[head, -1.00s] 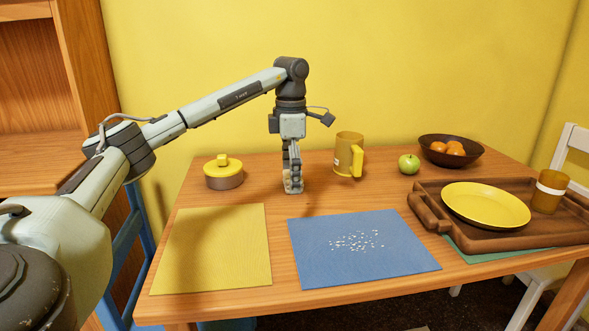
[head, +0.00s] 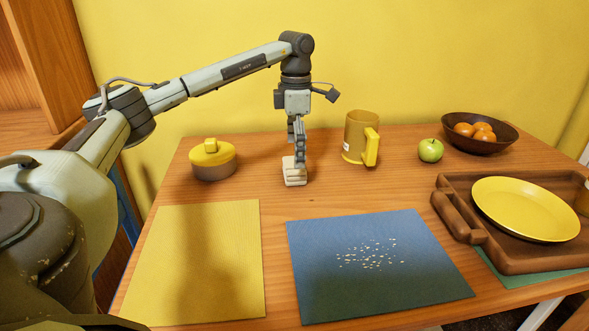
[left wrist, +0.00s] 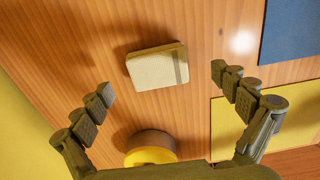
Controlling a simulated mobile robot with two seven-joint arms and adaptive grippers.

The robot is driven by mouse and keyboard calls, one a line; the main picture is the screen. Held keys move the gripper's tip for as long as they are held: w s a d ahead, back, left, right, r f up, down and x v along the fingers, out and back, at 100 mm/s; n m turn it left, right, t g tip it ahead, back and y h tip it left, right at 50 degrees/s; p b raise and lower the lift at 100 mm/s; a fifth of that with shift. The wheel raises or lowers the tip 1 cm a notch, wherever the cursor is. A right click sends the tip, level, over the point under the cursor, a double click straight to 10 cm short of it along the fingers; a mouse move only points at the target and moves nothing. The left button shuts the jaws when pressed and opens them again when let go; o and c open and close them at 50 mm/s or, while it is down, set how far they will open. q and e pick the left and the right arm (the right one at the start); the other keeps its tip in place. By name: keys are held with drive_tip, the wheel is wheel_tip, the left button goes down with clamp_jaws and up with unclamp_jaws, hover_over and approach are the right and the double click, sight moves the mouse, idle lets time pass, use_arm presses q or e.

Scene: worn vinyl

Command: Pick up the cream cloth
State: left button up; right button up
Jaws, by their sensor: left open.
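The cream cloth (head: 294,176) is a small folded pad lying on the wooden table between the yellow-lidded pot and the mug. In the left wrist view the cream cloth (left wrist: 155,67) has a grey stripe near one end and lies beyond the fingertips, roughly between their lines. My left gripper (head: 299,158) points down just above and behind the cloth, its fingers overlapping the cloth's far edge in the head view. In the left wrist view the left gripper (left wrist: 161,82) is open, with nothing between its fingers. My right gripper does not show.
A yellow-lidded pot (head: 212,160) stands left of the cloth and a yellow mug (head: 360,138) right. An apple (head: 430,150), a fruit bowl (head: 503,140) and a wooden tray (head: 457,218) are further right. Yellow (head: 225,255) and crumb-strewn blue (head: 400,290) placemats lie in front.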

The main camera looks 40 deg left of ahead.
use_arm(q)
drive_tip(key=f, duration=0.4)
drive_tip(key=shift+a+f, duration=0.2)
drive_tip(key=shift+a, duration=0.05)
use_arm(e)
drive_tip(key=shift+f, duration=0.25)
use_arm(q)
drive_tip(key=shift+c, duration=0.3)
drive_tip(key=c, duration=1.1)
drive_tip(key=shift+r, duration=0.15)
